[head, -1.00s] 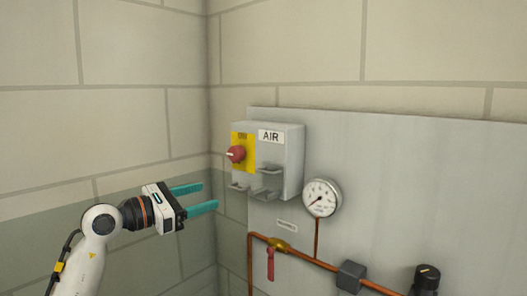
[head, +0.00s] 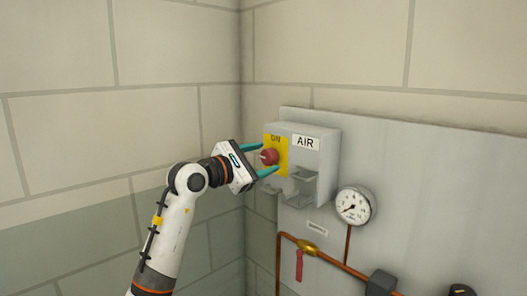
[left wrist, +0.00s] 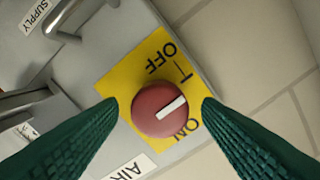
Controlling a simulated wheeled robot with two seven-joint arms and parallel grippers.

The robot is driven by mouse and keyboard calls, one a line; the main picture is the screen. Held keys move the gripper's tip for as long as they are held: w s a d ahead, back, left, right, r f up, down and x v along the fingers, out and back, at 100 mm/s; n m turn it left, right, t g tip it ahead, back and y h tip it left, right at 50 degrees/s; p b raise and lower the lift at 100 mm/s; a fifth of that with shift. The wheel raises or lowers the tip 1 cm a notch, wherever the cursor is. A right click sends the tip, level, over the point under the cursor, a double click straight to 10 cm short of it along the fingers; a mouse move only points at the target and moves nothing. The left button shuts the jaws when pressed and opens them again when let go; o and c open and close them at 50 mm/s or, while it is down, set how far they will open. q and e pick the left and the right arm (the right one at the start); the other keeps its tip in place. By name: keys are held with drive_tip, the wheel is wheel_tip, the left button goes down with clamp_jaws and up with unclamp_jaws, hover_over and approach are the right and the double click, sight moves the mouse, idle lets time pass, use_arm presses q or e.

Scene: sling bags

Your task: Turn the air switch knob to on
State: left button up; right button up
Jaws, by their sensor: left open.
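The red air switch knob (head: 269,156) sits on a yellow plate (head: 281,141) on the front of the grey box labelled AIR (head: 322,150). In the left wrist view the knob (left wrist: 160,108) has a white pointer directed to the right and slightly up, between the words OFF and ON. My left gripper (head: 268,158) is at the knob, open, with one teal finger above it and one below in the head view. In the left wrist view the fingers (left wrist: 160,102) flank the knob with a small gap on each side. My right gripper is not in view.
Below and right of the box are a round gauge (head: 353,205), a copper pipe (head: 345,267) and a valve with a red handle (head: 299,266) on a grey panel (head: 420,180). Brick walls meet in a corner just left of the box. A metal handle (left wrist: 68,25) shows in the left wrist view.

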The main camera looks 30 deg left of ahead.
use_arm(q)
drive_tip(key=shift+w+d, duration=0.15)
drive_tip(key=shift+w, duration=0.25)
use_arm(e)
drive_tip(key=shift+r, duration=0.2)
use_arm(q)
drive_tip(key=shift+c, duration=0.3)
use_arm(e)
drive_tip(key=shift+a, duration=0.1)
use_arm(q)
drive_tip(key=c, duration=0.9)
drive_tip(key=shift+f, duration=0.1)
drive_tip(key=shift+c, duration=0.2)
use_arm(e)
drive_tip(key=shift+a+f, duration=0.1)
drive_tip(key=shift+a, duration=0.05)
